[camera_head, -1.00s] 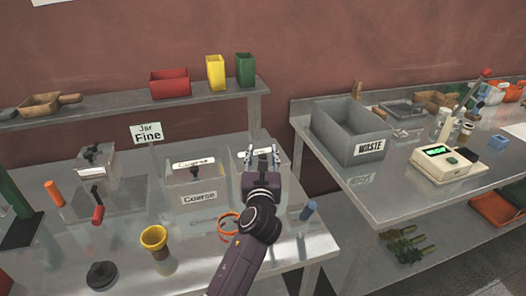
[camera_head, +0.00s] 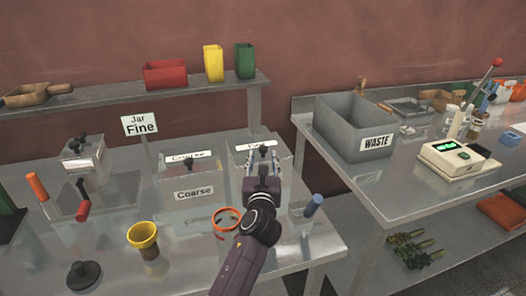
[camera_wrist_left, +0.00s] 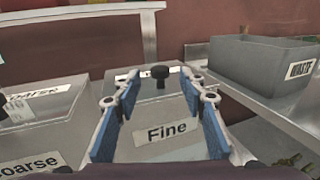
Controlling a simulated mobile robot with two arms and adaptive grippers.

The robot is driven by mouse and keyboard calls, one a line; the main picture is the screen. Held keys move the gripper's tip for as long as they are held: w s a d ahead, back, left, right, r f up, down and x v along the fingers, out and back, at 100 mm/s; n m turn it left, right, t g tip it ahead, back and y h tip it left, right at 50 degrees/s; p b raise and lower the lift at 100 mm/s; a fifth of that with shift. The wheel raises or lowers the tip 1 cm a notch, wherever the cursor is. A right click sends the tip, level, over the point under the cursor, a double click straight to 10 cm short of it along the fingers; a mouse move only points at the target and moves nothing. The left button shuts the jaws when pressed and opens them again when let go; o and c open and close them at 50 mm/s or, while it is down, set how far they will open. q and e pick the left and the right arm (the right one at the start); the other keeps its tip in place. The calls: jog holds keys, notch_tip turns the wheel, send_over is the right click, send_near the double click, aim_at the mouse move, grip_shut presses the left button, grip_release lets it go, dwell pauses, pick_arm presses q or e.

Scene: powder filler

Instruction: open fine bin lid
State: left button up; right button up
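The fine bin is a clear-grey box with a "Fine" label in the left wrist view (camera_wrist_left: 167,131); in the head view my left arm partly covers its front (camera_head: 285,166). Its lid lies on top, with a white label (camera_head: 255,145) and a black knob (camera_wrist_left: 160,73). My left gripper (camera_head: 262,165) is in front of the bin. In the left wrist view the gripper (camera_wrist_left: 160,120) is open and empty, its blue-padded fingers wide apart, with the label and knob seen between them. The knob is beyond the fingertips, not touched. My right gripper is not in view.
The coarse bin (camera_head: 193,195) stands close to the left. A blue-handled tool (camera_head: 313,205) is on the right, an orange ring (camera_head: 226,219) and yellow cup (camera_head: 143,237) in front. A grey waste bin (camera_head: 350,130) stands on the right table. A shelf (camera_head: 120,107) runs behind.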

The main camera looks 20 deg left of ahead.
aim_at(263, 151)
pick_arm(q)
jog(key=shift+x, duration=2.85)
jog(key=shift+f, duration=0.1)
grip_shut()
